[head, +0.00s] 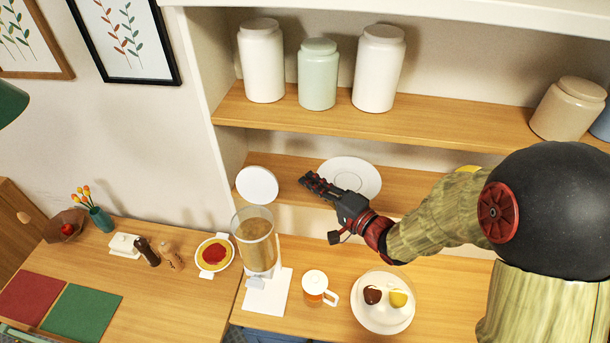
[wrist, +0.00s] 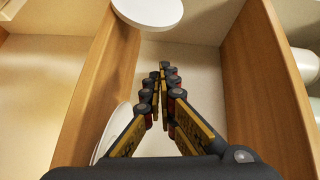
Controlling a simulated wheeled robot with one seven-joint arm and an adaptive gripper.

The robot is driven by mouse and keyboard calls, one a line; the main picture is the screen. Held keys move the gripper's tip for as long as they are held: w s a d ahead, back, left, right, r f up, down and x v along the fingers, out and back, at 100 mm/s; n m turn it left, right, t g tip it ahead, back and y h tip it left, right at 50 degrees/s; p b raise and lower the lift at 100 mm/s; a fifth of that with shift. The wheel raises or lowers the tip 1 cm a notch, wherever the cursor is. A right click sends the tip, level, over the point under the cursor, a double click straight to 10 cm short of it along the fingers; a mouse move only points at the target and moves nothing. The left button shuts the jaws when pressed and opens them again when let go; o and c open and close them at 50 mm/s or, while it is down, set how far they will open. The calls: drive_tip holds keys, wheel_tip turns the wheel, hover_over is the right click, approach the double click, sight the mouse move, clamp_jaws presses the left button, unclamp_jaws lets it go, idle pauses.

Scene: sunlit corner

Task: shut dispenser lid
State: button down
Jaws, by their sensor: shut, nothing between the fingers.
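The dispenser (head: 256,240) is a clear container of tan contents on a white base, standing at the left end of the counter. Its round white lid (head: 257,185) is open, raised at the container's back edge. The lid also shows in the wrist view (wrist: 148,10), at the top, beyond the fingertips. My gripper (head: 306,180) is shut and empty, to the right of the lid with a gap between them. In the wrist view its fingers (wrist: 165,72) meet near the middle. The lid's hinge is not clear.
A white plate (head: 366,178) sits on the lower shelf (head: 290,172) behind my gripper. Jars (head: 318,75) stand on the upper shelf. A mug (head: 315,287) and a plate with food (head: 382,318) are right of the dispenser; a bowl (head: 214,253) is left.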

drive_tip(key=shift+m+y, duration=0.3)
drive_tip(key=shift+y, duration=0.4)
drive_tip(key=shift+w+a+r+b, duration=0.1)
drive_tip(key=shift+w+a, duration=0.5)
drive_tip(key=shift+a, duration=0.95)
drive_tip(key=shift+w+a+r+b, duration=0.1)
drive_tip(key=shift+w+a, duration=0.5)
drive_tip(key=shift+a, duration=1)
drive_tip(key=shift+w+a+b, duration=0.1)
drive_tip(key=shift+w+a, duration=0.5)
drive_tip(key=shift+a, duration=0.95)
drive_tip(key=shift+s, duration=0.1)
drive_tip(key=shift+s+a, duration=0.15)
drive_tip(key=shift+s, duration=1.45)
drive_tip(key=shift+s+a, duration=0.1)
drive_tip(key=shift+s, duration=1.45)
drive_tip(key=shift+r, duration=0.1)
